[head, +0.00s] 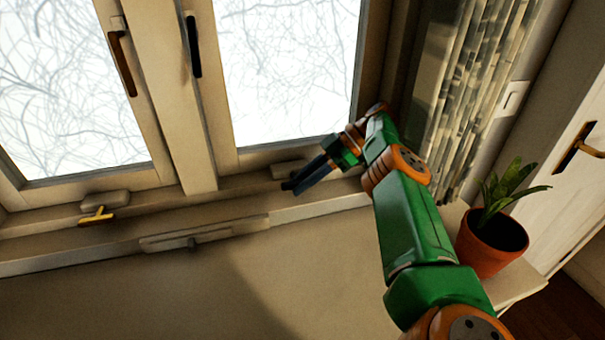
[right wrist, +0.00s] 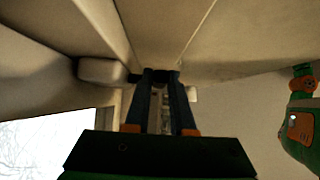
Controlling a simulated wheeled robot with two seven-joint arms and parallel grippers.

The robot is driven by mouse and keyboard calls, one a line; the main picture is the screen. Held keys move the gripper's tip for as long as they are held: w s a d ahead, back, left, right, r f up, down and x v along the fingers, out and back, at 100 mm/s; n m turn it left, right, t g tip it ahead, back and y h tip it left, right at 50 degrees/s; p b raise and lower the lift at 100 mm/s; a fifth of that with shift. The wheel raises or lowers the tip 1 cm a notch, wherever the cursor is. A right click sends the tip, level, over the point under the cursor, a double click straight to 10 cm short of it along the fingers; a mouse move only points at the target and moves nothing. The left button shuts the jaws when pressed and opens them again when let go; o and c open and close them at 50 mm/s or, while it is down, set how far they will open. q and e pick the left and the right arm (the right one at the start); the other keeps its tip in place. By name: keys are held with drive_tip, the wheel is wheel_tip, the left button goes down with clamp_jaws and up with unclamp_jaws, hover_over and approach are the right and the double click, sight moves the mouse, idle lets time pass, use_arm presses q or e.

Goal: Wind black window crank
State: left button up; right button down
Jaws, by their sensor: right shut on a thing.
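The black window crank (right wrist: 163,77) shows in the right wrist view as a small dark piece between my fingertips, beside its pale housing (right wrist: 103,71). In the head view the housing (head: 291,168) sits on the lower frame of the right window, and the crank is mostly hidden by my fingers. My right gripper (head: 288,186) reaches in from the right, low at the sill, and is shut on the crank. It also shows in the right wrist view (right wrist: 161,80). My left gripper is not in view.
A yellow crank (head: 97,217) is under the left window. A black handle (head: 193,45) and a brown handle (head: 122,62) are on the window frames. A potted plant (head: 492,243) stands right of my arm, near the curtain (head: 470,90).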

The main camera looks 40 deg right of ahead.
drive_tip(key=c, duration=0.8)
unclamp_jaws()
drive_tip(key=shift+o, duration=0.2)
